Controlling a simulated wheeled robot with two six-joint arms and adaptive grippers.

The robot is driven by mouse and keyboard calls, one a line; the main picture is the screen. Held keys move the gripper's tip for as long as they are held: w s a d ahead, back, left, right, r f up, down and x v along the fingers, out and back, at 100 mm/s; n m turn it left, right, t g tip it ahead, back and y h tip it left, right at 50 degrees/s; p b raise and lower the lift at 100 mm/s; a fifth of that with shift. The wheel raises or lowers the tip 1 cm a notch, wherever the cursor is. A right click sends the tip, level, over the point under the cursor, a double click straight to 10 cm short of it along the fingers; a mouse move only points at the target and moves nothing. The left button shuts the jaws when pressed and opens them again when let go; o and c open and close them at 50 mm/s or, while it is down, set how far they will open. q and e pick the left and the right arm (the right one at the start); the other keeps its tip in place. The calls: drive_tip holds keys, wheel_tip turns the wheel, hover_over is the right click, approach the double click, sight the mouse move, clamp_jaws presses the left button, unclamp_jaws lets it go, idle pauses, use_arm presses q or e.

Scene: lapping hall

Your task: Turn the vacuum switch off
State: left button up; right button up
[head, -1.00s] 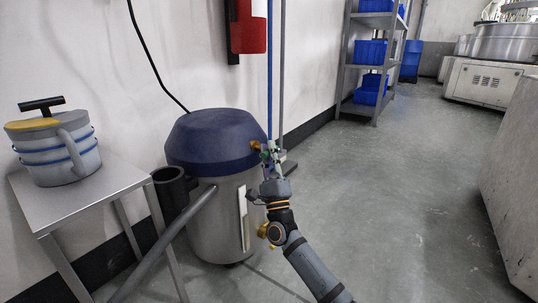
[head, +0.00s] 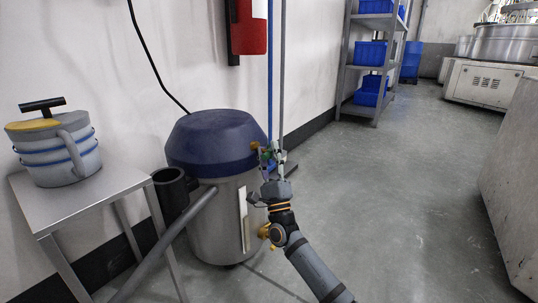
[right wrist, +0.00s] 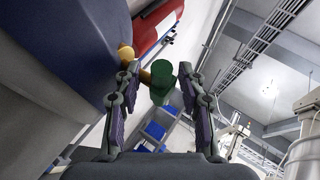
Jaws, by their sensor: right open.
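The vacuum (head: 214,138) is a steel drum with a dark blue lid, standing on the floor by the wall. A green knob on a brass stem sticks out from the lid's side; I take it for the switch (right wrist: 161,84). In the head view it is tiny and largely hidden by my fingers. My right gripper (head: 268,156) is open at the lid's right side. In the right wrist view my right gripper (right wrist: 160,72) has one finger on each side of the green knob, with gaps showing. My left gripper is not in view.
A metal side table (head: 88,196) with a grey-blue lidded pot (head: 58,156) stands at left. A grey hose (head: 176,238) slants past the drum. A red wall unit (head: 249,32) hangs above. A shelf (head: 376,60) with blue bins stands behind.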

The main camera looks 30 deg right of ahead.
drive_tip(key=shift+s+f, duration=0.15)
drive_tip(key=shift+f, duration=0.05)
drive_tip(key=v, duration=1.1)
drive_tip(key=shift+s+f, duration=0.2)
drive_tip(key=shift+a, duration=0.1)
